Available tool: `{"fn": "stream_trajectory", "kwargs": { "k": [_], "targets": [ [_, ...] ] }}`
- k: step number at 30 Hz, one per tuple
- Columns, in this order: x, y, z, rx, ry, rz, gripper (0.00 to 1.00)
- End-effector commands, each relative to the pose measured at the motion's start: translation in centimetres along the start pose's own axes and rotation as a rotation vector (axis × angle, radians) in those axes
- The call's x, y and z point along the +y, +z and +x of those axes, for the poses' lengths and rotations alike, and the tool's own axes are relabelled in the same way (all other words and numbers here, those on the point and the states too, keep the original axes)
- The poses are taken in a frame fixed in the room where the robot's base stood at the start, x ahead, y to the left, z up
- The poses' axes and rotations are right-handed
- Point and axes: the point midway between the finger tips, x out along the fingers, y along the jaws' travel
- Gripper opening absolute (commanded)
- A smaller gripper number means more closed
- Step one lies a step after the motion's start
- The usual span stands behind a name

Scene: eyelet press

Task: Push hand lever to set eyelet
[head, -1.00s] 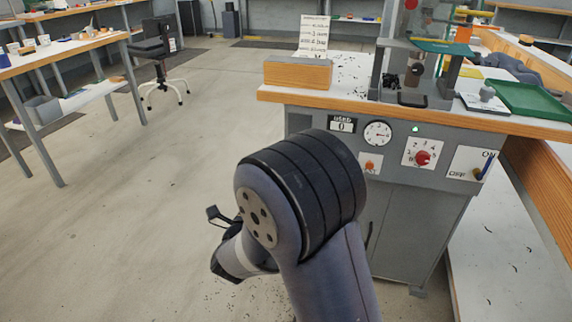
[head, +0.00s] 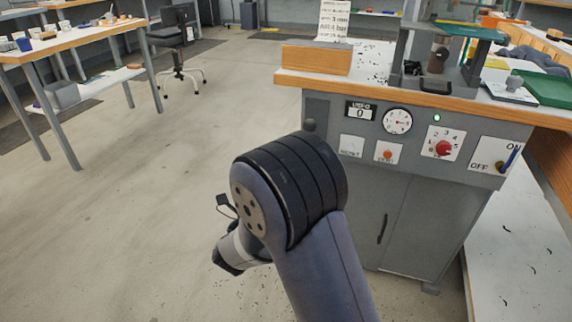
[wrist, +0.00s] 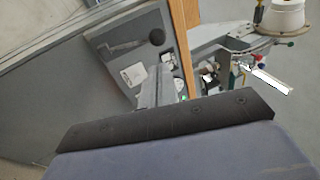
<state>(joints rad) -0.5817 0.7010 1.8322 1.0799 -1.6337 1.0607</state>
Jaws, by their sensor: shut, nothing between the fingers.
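The eyelet press (head: 466,78) stands on the bench top of a grey cabinet at upper right in the head view. Its top is cut off by the picture edge, and I cannot make out its hand lever. A dark cylindrical part (head: 437,55) sits inside its frame. My gripper (wrist: 158,82) shows in the wrist view as pale grey fingers past a dark edge, shut and empty. It appears in front of the cabinet's panel, apart from the press.
The cabinet front (head: 400,215) carries a counter reading 0 (head: 360,112), a gauge (head: 397,121), a red knob (head: 443,148) and an ON/OFF switch (head: 508,157). A wooden block (head: 316,58) and green tray (head: 545,88) flank the press.

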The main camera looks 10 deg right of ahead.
Motion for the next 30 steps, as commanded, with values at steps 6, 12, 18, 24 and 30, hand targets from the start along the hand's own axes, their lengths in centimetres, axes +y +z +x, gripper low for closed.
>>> {"fn": "stream_trajectory", "kwargs": {
  "k": [6,12,18,24,30],
  "targets": [
    [0.1,-0.2,4.7,0.006,-0.002,0.001,0.0],
    [0.1,-0.2,8.8,0.004,-0.003,0.001,0.0],
    [0.1,-0.1,11.3,0.001,-0.002,0.001,0.0],
    [0.0,0.0,12.2,0.0,0.0,0.0,0.0],
    [0.0,0.0,12.2,-0.001,0.0,0.0,0.0]
  ]
}}
